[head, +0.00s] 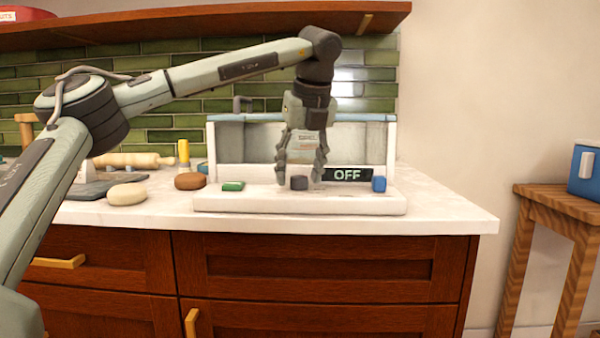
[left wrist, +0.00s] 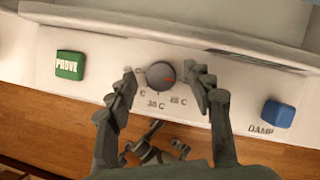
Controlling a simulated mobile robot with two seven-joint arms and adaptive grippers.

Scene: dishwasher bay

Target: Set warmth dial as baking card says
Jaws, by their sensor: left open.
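The warmth dial (head: 299,183) is a dark grey round knob on the front ledge of a white proofing box (head: 225,202). In the left wrist view the dial (left wrist: 158,75) has a red mark on its right side. Temperature labels sit below it; one reads 35 C, others are partly hidden or blurred. My left gripper (head: 300,178) points down, open, with one finger on each side of the dial; contact cannot be told. A small pale lettered patch (head: 304,139) shows behind the gripper, unreadable; I cannot tell if it is the baking card. The display (head: 347,175) reads OFF.
A green PROVE button (left wrist: 70,65) is left of the dial and a blue DAMP button (left wrist: 278,114) is right of it. The counter's right end is clear.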

